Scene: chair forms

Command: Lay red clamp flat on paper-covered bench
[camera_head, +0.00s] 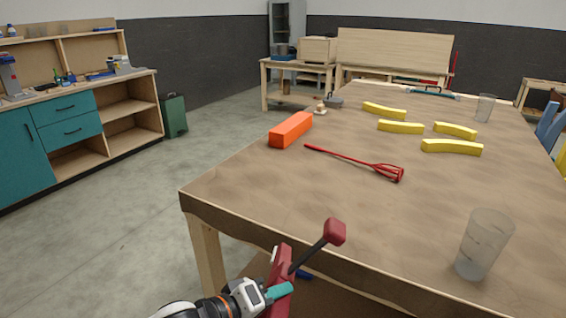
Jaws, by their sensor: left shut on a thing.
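The red clamp (335,232) has a red jaw at its upper end, a thin black bar and a red body at its lower end. My left gripper (279,291) comes in at the bottom of the head view with its teal finger shut on the clamp's red body. The clamp is tilted, its bar slanting up to the right. In the picture it overlaps the near edge of the paper-covered bench (260,190); whether it touches the bench I cannot tell. The bench top is covered in wrinkled brown paper. My right gripper is not in view.
On the bench lie an orange block (291,130), a red whisk-like tool (355,160) and several yellow curved pieces (451,147). A clear glass (483,245) stands near right, another (485,108) at the back. The paper between the near edge and the red tool is bare.

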